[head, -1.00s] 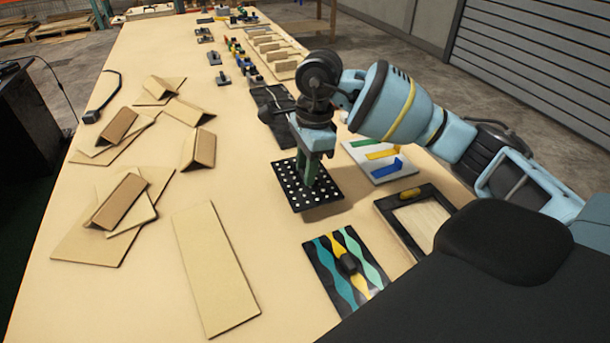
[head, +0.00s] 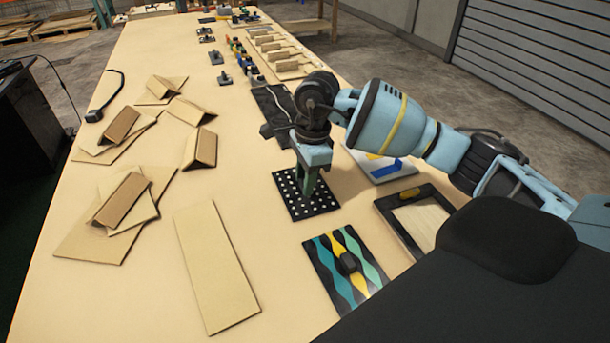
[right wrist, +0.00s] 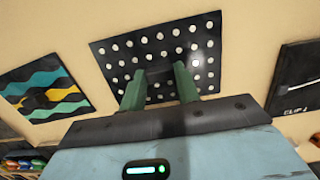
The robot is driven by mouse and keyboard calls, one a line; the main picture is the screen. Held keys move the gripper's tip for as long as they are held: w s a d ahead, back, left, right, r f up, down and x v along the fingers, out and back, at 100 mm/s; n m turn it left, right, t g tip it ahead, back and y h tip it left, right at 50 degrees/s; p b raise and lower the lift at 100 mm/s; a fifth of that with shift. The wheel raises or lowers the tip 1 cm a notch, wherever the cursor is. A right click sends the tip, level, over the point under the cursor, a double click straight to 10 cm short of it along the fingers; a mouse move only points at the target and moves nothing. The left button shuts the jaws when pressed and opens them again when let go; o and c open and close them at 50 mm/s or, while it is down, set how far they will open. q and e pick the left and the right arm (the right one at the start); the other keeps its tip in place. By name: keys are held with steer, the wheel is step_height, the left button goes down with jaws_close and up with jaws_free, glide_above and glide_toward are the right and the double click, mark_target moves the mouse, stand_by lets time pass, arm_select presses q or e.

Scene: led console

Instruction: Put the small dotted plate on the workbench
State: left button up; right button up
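The small dotted plate (head: 293,207) is black with rows of white dots. In the head view it lies flat at or very near the workbench top (head: 150,285), under my right gripper (head: 307,193). In the right wrist view the dotted plate (right wrist: 205,45) lies ahead of the right gripper (right wrist: 160,78). Its two green fingers stand on either side of a dark grip at the plate's middle and appear shut on it. Whether the plate's underside fully touches the bench cannot be told. My left gripper is not in view.
A wavy-striped plate with a black knob (head: 347,263) lies nearer. A dark-framed tray (head: 422,222) and a white board with coloured strips (head: 380,168) lie to the right. A black sheet (head: 268,112) lies behind. Cardboard pieces (head: 125,200) cover the left; bare bench lies between.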

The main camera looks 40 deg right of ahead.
steer(key=o, duration=0.4)
step_height(320, 180, up, 12)
steer(key=d, duration=0.1)
steer(key=shift+s+d+r, duration=0.15)
steer(key=shift+d, duration=0.1)
stand_by(0.4)
